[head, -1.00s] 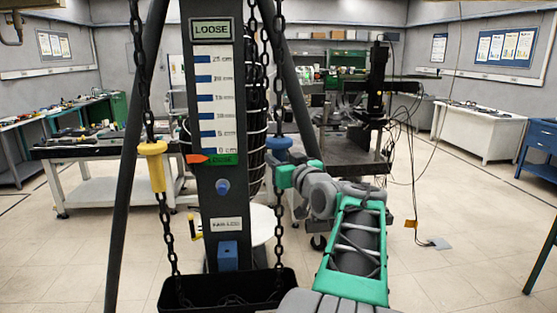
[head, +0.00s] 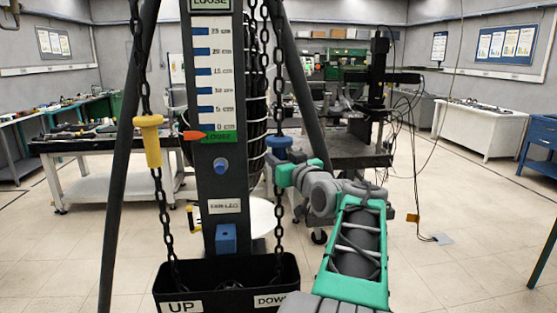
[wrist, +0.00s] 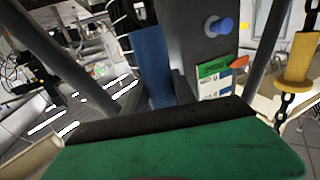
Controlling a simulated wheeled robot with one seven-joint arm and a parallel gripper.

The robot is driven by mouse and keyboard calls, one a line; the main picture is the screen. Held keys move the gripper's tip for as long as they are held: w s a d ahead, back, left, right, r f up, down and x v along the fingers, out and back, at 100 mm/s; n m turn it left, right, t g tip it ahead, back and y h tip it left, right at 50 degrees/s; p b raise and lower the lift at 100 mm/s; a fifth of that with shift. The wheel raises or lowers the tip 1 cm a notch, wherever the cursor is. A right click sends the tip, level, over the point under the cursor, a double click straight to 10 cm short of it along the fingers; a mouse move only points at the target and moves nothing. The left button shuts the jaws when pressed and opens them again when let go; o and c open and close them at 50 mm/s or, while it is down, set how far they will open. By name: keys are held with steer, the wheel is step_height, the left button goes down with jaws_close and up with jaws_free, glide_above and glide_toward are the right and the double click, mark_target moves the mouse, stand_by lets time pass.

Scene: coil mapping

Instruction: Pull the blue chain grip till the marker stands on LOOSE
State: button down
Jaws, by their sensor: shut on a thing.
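The blue chain grip (head: 279,143) hangs on the right-hand chain beside the dark column. My gripper (head: 283,163) is shut on it from the lower right, and the green jaws hide its lower part. In the wrist view, a blue shape (wrist: 151,62) between dark edges seems to be this grip. The orange marker (head: 194,135) points right at the green LOOSE band (head: 218,138), just below the scale's 0 cm line. In the wrist view the marker (wrist: 238,62) also stands beside the green band, seen upside down. A second plate (head: 210,4) at the column's top reads LOOSE.
The yellow grip (head: 149,138) hangs on the left chain, higher than the blue one's jaws. Both chains run down into a black bin (head: 226,298) labelled UP and DOWN. Dark tripod legs (head: 130,150) flank the column. Open floor (head: 470,240) lies to the right.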

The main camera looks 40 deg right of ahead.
step_height(320, 180, down, 12)
steer(key=b, duration=0.9)
steer(key=shift+b, duration=0.35)
steer(key=c, duration=1)
jaws_free()
steer(key=shift+r, duration=0.15)
steer(key=v, duration=0.7)
steer(key=shift+s+b, duration=0.35)
steer(key=shift+b, duration=0.05)
steer(key=shift+a, duration=0.15)
